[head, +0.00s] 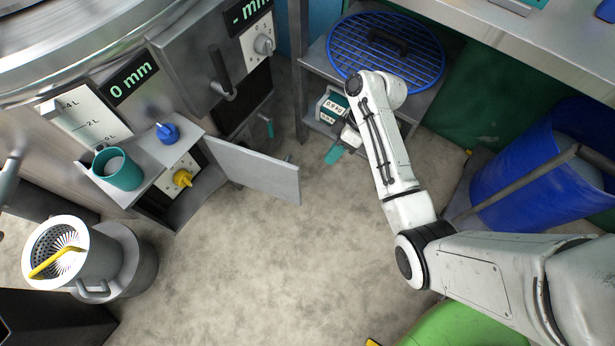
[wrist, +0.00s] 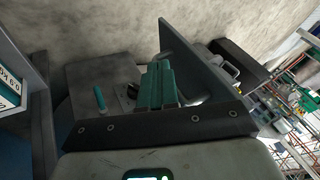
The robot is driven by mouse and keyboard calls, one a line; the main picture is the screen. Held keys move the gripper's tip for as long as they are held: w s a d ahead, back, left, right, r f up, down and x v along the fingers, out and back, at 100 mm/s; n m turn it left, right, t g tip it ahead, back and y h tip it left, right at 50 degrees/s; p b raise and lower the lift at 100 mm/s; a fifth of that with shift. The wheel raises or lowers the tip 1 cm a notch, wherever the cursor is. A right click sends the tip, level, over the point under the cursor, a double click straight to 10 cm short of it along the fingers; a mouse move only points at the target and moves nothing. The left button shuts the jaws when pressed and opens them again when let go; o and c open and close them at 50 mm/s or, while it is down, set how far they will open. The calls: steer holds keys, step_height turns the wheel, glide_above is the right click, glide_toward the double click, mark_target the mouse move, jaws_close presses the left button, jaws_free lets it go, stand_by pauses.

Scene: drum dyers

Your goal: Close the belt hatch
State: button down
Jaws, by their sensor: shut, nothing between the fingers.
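The belt hatch (head: 255,170) is a flat grey panel on the lower front of the drum machine. It stands swung open, jutting out to the right over the floor. My gripper (head: 333,155) has teal fingers, shut and empty. In the head view it is just beyond the hatch's free edge, to the right, with a visible gap. In the wrist view my shut fingers (wrist: 160,86) point toward the machine front, and the hatch panel (wrist: 192,55) stands tilted to their right. The fingers partly cover the lower part of the hatch there; contact cannot be told.
A teal cup (head: 117,170) stands on a ledge near blue (head: 167,132) and yellow (head: 183,178) knobs. A shelf with a blue rack (head: 385,50) is behind my gripper; a blue barrel (head: 540,165) is right. The middle floor is clear.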

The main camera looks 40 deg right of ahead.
steer(key=s+a+b+x, duration=0.1)
steer(key=b+x, duration=0.4)
steer(key=x, duration=0.7)
steer(key=shift+w+a+r+n+y, duration=0.25)
steer(key=shift+n+y, duration=0.05)
